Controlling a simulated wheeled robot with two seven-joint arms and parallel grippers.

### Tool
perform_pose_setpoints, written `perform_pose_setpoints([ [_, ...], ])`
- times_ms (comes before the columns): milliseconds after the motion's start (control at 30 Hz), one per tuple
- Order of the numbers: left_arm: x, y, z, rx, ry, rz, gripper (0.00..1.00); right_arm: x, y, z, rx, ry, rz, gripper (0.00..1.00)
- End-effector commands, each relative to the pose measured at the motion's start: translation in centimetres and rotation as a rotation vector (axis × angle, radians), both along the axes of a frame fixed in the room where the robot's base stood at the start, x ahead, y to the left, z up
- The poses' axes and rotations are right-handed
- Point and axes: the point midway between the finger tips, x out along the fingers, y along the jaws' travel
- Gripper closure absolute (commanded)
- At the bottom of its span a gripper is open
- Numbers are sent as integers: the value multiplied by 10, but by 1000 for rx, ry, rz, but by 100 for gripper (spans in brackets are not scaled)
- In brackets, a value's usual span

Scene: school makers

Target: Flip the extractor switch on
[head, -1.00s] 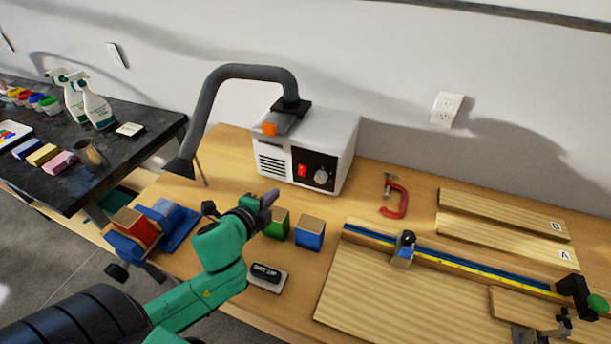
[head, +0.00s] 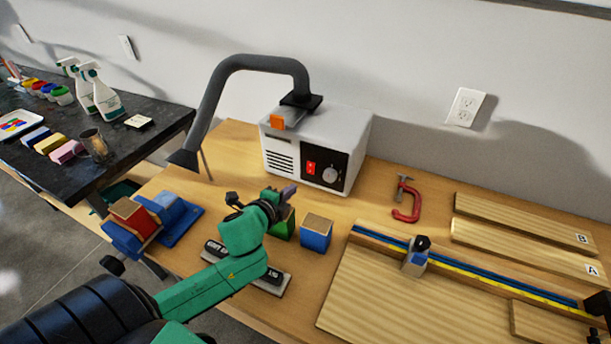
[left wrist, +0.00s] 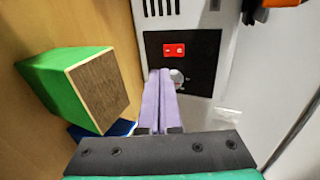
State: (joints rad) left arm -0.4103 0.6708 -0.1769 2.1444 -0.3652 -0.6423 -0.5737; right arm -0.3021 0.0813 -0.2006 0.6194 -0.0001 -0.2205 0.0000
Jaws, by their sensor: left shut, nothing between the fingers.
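The extractor (head: 320,130) is a white box with a dark hose (head: 240,65) on top, standing at the back of the wooden table. Its black front panel holds a red rocker switch (head: 311,168) and a round grey knob (head: 331,174). In the left wrist view the red switch (left wrist: 174,50) shows just beyond and above my fingertips, with the knob (left wrist: 177,76) partly behind them. My left gripper (head: 287,192) is shut and empty, in front of the extractor and apart from it in the head view. Its lilac fingers (left wrist: 160,80) point at the panel. My right gripper is not in view.
A green block (head: 284,224) and a blue block (head: 316,233) stand close by my left gripper; the green one (left wrist: 70,85) is left of the fingers in the wrist view. A red clamp (head: 406,203) lies right of the extractor. A dark-topped sign (head: 215,248) is partly behind my arm.

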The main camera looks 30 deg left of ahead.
Motion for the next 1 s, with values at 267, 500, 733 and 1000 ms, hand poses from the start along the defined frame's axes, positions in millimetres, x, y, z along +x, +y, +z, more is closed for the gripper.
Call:
perform_pose_setpoints([
  [267,57,3,-23,-2,-2,2,100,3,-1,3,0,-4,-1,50],
  [500,92,5,-28,-2,1,1,100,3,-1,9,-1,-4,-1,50],
  [733,96,5,-30,-1,2,-1,100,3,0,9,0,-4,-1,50],
  [1000,99,5,-39,0,-34,0,100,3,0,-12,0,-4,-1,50],
])
